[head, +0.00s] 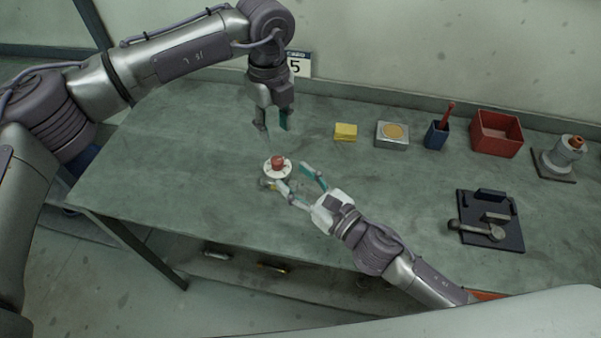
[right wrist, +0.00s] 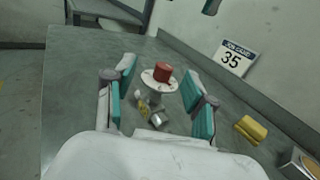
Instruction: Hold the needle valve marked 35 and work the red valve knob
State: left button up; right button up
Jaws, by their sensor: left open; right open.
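The needle valve, with a white round flange (head: 268,173) and a red knob (head: 277,161) on top, stands upright on the green table. In the right wrist view the red knob (right wrist: 163,75) and white flange (right wrist: 158,87) show between my open fingers, with a metal stub (right wrist: 159,118) and a yellow tag (right wrist: 143,111) below. My right gripper (head: 294,182) is open at the valve's right front; contact cannot be told. My left gripper (head: 274,128) is open, pointing down above and behind the valve, apart from it. A sign marked 35 (right wrist: 232,60) is at the wall.
A yellow sponge (head: 345,132), a grey box with a tan disc (head: 392,135), a blue holder (head: 436,135) and a red bin (head: 496,133) line the back. A dark fixture (head: 487,220) and another valve-like piece (head: 562,156) stand right. The table's left part is clear.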

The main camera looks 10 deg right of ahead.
send_near(279, 176)
jog(key=w+f, duration=0.1)
jog(key=w+a+f, duration=0.1)
jog(key=w+f, duration=0.1)
jog(key=w, duration=0.1)
jog(key=shift+w+a+f, duration=0.1)
jog(key=shift+a+f, duration=0.2)
jog(key=x, duration=0.7)
jog(key=shift+w+a+r, duration=0.1)
jog(key=shift+w, duration=0.1)
grip_shut()
